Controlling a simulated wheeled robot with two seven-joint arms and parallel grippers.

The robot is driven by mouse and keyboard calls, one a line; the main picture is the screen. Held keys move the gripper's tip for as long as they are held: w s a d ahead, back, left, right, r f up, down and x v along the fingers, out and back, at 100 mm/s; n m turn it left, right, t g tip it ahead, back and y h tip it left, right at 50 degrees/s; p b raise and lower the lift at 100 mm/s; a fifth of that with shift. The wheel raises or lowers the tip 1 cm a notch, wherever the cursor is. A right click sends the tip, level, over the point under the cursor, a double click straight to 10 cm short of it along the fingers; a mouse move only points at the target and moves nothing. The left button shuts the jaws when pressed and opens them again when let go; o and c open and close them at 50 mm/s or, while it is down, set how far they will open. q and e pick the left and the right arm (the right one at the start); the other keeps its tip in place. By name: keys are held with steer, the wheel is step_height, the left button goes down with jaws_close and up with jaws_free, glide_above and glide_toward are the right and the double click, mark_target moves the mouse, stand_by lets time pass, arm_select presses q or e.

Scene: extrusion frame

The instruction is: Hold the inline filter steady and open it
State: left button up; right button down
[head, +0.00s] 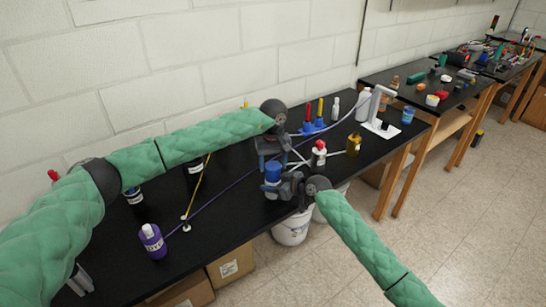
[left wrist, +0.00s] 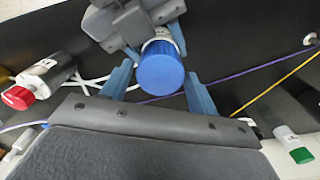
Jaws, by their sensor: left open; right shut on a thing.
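The inline filter (head: 272,186) has a blue cap (head: 273,169) and stands near the front edge of the black bench. In the left wrist view the blue cap (left wrist: 161,67) shows large, with a paler body (left wrist: 166,36) behind it. My right gripper (head: 284,187) is shut on the filter's body below the cap. My left gripper (head: 271,158) is above the filter; in the left wrist view its open blue fingers (left wrist: 160,92) lie one on each side of the cap, with gaps visible. White tubing runs beside the filter; where it joins is hidden.
A red-capped bottle (head: 318,154) stands close to the right, with an amber bottle (head: 353,145) beyond. Screwdrivers in a blue holder (head: 313,127) are behind. A purple bottle (head: 152,241) stands at left. Purple and yellow cords cross the bench. A white bucket (head: 291,229) is below the edge.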

arm_select(q)
steer(key=shift+f, duration=1.9)
steer(key=c, duration=0.8)
steer(key=n, duration=0.3)
steer(key=shift+n, duration=0.4)
steer(key=n, duration=1.3)
steer(key=shift+r, duration=0.1)
steer(key=shift+c, duration=0.2)
